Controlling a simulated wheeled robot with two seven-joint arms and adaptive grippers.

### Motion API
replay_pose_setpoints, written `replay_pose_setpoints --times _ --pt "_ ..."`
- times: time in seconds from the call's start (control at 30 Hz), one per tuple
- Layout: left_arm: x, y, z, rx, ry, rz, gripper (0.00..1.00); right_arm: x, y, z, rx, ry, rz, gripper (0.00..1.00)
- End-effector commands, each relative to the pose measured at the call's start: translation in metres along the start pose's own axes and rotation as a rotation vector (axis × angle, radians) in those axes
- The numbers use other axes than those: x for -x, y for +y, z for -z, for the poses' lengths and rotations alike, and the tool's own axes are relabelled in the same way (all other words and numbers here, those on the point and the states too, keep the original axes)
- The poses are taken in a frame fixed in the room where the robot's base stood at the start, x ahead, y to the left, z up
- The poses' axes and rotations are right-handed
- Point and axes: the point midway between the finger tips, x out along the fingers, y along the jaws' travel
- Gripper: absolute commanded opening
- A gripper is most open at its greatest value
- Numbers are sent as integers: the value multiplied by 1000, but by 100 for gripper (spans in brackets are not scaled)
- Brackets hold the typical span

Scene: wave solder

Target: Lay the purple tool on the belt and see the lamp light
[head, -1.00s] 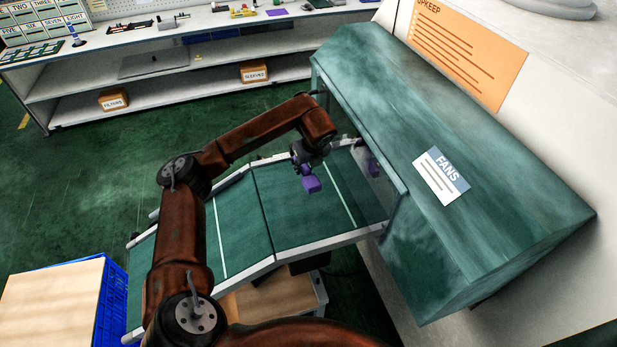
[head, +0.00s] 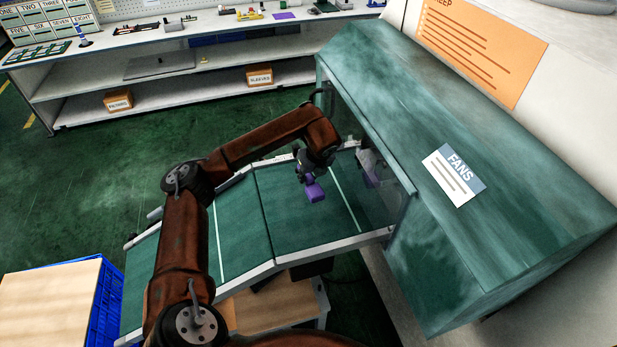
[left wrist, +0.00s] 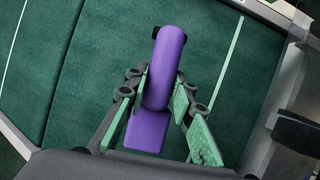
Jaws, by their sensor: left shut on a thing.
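The purple tool (head: 315,191) is in my left gripper (head: 308,176), over the upper part of the green belt (head: 285,215), close to the machine's opening. In the left wrist view the gripper's green pads (left wrist: 160,105) are shut on the purple tool (left wrist: 164,70), one on each side. The belt (left wrist: 90,80) lies under it; I cannot tell whether the tool touches it. My right gripper is not in view. I see no lamp that I can make out.
The green machine housing (head: 470,240) with a FANS label (head: 454,176) stands right of the belt. A clear panel (head: 375,185) is close beside my gripper. A blue crate (head: 108,300) is at the lower left. A shelf bench (head: 190,60) runs along the back.

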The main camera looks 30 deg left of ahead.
Motion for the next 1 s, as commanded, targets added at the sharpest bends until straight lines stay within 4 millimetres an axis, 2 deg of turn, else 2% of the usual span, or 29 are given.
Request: replay_pose_setpoints --times 0.5,1.0 --pt "-49 0 21 -1 1 -2 0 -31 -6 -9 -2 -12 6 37" --pt "-54 1 23 -1 1 -1 0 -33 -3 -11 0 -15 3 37"
